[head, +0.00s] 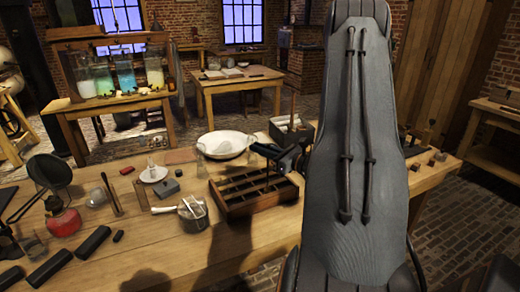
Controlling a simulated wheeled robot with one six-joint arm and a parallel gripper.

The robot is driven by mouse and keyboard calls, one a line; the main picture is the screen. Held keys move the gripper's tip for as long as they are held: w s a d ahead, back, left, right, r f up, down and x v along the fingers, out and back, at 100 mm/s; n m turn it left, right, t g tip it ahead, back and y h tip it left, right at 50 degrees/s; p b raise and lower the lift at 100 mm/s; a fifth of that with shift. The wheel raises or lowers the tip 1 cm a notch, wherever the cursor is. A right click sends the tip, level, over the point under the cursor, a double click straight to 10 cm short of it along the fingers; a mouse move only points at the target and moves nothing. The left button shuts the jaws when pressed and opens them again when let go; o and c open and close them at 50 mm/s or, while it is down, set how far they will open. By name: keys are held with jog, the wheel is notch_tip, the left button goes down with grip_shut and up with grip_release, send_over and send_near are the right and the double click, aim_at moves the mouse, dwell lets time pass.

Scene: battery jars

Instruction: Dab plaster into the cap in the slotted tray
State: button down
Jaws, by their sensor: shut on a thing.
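The slotted tray (237,208), a dark wooden box with several compartments, sits on the workbench near its front edge. A cap in it cannot be made out at this size. A wide white bowl (226,145) with pale contents, perhaps the plaster, stands behind the tray. My gripper (268,152) is dark and partly hidden behind my large grey arm link. It hangs above the tray's back right part, right of the bowl. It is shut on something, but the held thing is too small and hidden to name.
Further left are a red-filled flask (63,219) and dark blocks (93,242). A dark box (290,133) is behind my gripper. My arm hides much of the right.

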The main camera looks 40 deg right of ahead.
jog(key=shift+f+b, duration=1.1)
jog(key=shift+f, duration=0.4)
dwell(1.2)
dwell(0.8)
notch_tip(320, 180, up, 8)
jog(key=p, duration=0.4)
jog(key=shift+f, duration=0.2)
dwell(0.6)
dwell(0.4)
